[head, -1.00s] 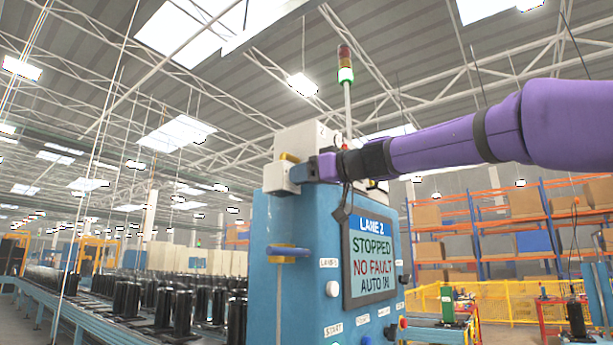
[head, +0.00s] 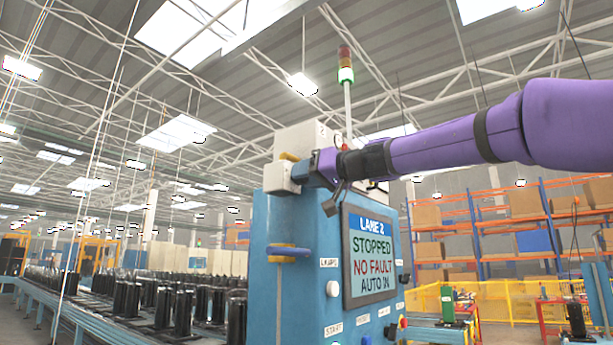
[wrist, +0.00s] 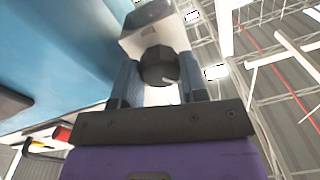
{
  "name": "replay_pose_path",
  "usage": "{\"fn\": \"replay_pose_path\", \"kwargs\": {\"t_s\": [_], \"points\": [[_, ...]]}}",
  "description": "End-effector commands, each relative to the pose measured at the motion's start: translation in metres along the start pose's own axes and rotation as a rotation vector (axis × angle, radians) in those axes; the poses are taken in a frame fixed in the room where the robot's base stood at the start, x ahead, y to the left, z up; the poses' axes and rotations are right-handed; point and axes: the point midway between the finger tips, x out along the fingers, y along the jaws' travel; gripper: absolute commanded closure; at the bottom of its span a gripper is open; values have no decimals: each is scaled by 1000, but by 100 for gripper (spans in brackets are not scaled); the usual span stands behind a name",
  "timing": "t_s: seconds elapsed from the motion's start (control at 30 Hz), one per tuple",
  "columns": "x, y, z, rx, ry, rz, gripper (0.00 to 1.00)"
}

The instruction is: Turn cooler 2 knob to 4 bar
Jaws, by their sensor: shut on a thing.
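The dark faceted knob (wrist: 158,66) shows in the wrist view, on a short white fitting. My gripper (wrist: 159,78) has one finger on each side of it and is shut on it. A small pale mark shows on the knob's face, too small to read as a setting. In the head view my gripper (head: 314,170) is at the white-grey block (head: 284,177) on top of the blue cabinet. The knob itself is hidden there by the gripper. I cannot read any pressure value.
The lane 2 screen (head: 369,257) on the blue cabinet (head: 290,225) reads STOPPED, NO FAULT, AUTO IN. A pale box (head: 303,140) marked 2 stands behind. A conveyor with black parts (head: 165,305) runs at left.

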Motion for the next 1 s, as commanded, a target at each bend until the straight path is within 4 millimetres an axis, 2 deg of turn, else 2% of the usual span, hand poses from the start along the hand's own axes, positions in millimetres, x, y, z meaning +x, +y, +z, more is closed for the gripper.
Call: {"fn": "replay_pose_path", "kwargs": {"t_s": [0.5, 0.7, 1.0], "points": [[0, 0, 0, 445, 16, 3, 84], [0, 0, 1, 552, 19, 3, 84], [0, 0, 1, 625, 22, 4, 84]]}}
